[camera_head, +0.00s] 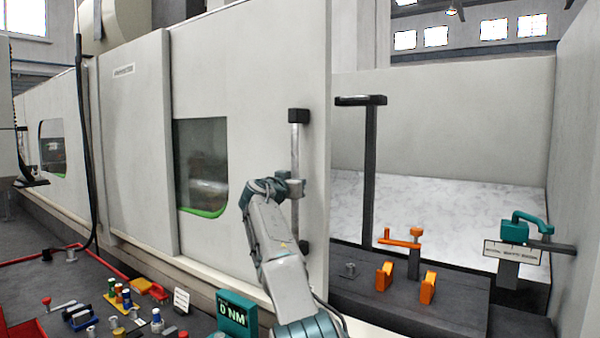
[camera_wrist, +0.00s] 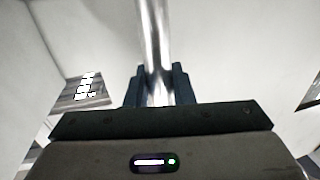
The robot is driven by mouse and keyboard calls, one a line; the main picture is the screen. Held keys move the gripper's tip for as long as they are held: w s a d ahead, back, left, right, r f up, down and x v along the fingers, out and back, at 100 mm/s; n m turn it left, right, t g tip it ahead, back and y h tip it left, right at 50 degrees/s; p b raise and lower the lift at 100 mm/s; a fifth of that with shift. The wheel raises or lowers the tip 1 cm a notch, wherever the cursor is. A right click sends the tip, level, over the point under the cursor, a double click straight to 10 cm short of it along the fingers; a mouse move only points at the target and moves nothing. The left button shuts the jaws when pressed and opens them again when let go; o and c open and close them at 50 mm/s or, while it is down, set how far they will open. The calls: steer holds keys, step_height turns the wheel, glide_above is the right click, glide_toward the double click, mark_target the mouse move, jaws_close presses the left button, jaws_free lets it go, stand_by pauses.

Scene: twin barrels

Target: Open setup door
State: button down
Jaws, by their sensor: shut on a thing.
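The setup door (camera_head: 245,75) is a large pale panel with a dark green-edged window (camera_head: 202,160). A vertical metal handle bar (camera_head: 295,145) with black end mounts stands near its right edge. My gripper (camera_head: 291,186) is at the lower half of the bar. In the wrist view the bar (camera_wrist: 154,45) runs between the two dark fingers of my gripper (camera_wrist: 156,84), which are shut on it. To the right of the door's edge an opening shows a bay with a pale marbled floor (camera_head: 460,205).
In the bay stand a dark post (camera_head: 370,170), orange brackets (camera_head: 428,287) and a teal clamp (camera_head: 515,232). At the lower left a dark bench (camera_head: 75,285) holds coloured tools and a teal "D NM" box (camera_head: 236,314). A black cable (camera_head: 83,150) hangs at the left.

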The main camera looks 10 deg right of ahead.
steer(key=shift+w+a+p, duration=0.3)
steer(key=shift+w+a, duration=0.15)
steer(key=c, duration=1.3)
jaws_free()
steer(key=shift+a, duration=0.1)
steer(key=shift+f+b, duration=0.1)
steer(key=shift+b, duration=0.2)
steer(key=b+v, duration=0.9)
steer(key=v, duration=0.4)
steer(key=shift+s+a, duration=0.25)
